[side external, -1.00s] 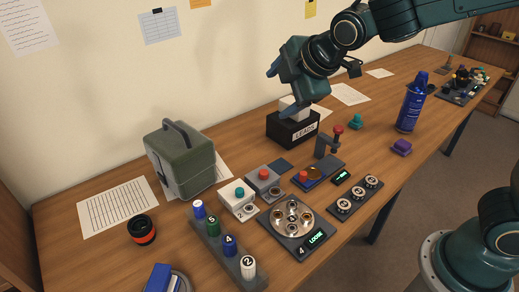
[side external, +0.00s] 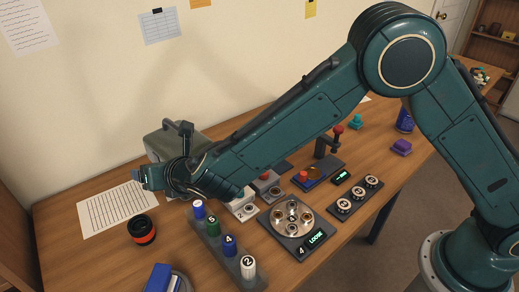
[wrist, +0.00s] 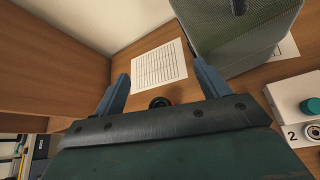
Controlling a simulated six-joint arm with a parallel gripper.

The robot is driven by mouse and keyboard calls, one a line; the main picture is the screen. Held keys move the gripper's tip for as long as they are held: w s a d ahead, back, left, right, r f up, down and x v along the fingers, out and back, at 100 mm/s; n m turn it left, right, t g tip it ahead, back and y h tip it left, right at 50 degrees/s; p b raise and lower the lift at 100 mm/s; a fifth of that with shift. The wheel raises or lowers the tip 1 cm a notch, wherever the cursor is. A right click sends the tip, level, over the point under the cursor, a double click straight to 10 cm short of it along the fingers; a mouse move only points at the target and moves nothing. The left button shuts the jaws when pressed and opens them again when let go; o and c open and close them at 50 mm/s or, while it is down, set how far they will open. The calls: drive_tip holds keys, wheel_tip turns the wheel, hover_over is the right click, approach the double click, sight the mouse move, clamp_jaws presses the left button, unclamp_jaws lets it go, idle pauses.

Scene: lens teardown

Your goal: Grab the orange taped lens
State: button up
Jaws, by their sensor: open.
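The orange taped lens is a short black cylinder with an orange band (side external: 142,230). It stands on the table at the lower left in the side external view. In the wrist view the lens (wrist: 160,102) is small, between the two fingers and partly hidden by the gripper's body. My gripper (side external: 138,179) is above the table, up and behind the lens, near the green case. In the wrist view my gripper (wrist: 158,78) has its fingers wide apart with nothing between them. It is not touching the lens.
A green case (side external: 168,142) stands behind my wrist. A printed sheet (side external: 105,212) lies beside the lens. A rack of numbered cylinders (side external: 213,246) and a blue object (side external: 160,277) are nearby. The table around the lens is mostly clear.

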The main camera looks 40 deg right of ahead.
sight(146, 230)
drive_tip(key=shift+s+a+f+n+t+y, duration=0.15)
drive_tip(key=shift+s+a+f+n+y, duration=0.15)
drive_tip(key=shift+a+f+n, duration=1.3)
drive_tip(key=shift+s+a+f+n+t+y, duration=0.3)
drive_tip(key=shift+a+f, duration=0.55)
drive_tip(key=shift+f, duration=1.6)
drive_tip(key=shift+s+a+f+n+t+y, duration=0.1)
drive_tip(key=shift+s+a+f+n+y, duration=0.15)
drive_tip(key=shift+a+f+n, duration=1.35)
drive_tip(key=shift+d+f+m, duration=0.4)
drive_tip(key=shift+f+m, duration=0.15)
drive_tip(key=shift+m, duration=0.05)
drive_tip(key=shift+f, duration=0.5)
drive_tip(key=shift+x, duration=2.5)
drive_tip(key=c, duration=1.1)
drive_tip(key=shift+c, duration=0.2)
drive_tip(key=shift+r, duration=0.1)
